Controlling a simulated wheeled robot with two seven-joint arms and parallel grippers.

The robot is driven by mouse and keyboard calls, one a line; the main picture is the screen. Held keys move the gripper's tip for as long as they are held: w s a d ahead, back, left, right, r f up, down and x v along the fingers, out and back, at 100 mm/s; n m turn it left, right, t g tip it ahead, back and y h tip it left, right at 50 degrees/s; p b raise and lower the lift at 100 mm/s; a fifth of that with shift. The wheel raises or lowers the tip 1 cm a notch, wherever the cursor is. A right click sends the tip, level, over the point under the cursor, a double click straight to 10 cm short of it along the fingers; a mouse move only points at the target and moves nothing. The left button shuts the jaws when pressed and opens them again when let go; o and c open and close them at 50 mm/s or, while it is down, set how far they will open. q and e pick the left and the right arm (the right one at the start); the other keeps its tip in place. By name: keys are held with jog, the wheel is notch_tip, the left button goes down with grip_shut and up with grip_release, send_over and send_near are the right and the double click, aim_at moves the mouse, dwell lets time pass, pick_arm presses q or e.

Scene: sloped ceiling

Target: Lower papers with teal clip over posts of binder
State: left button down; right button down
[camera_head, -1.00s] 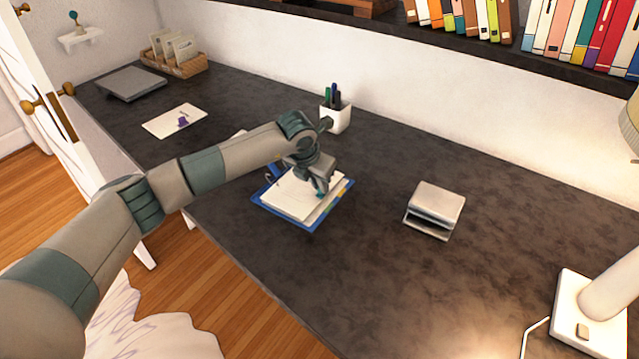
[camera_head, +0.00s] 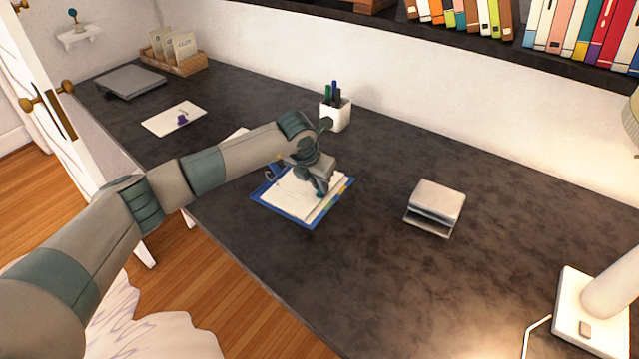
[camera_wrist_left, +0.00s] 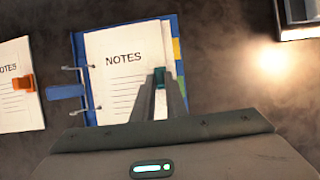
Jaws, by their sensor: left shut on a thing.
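The blue binder (camera_head: 304,225) lies open on the dark desk, with coloured tabs along one side. Its two metal posts (camera_wrist_left: 76,69) show at the left in the left wrist view. The white papers headed NOTES (camera_head: 292,196) lie over the binder, their left edge by the posts. I cannot tell whether the posts pass through them. The teal clip (camera_wrist_left: 159,76) sits at the papers' right part, between my left fingertips. My left gripper (camera_head: 321,188) is shut on the papers with the teal clip, low over the binder. My right gripper is not in view.
Papers with an orange clip (camera_wrist_left: 22,82) lie left of the binder. Papers with a purple clip (camera_head: 174,119) lie farther left.

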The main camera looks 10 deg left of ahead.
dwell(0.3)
pick_arm(q)
jog(key=c, duration=1.7)
grip_release()
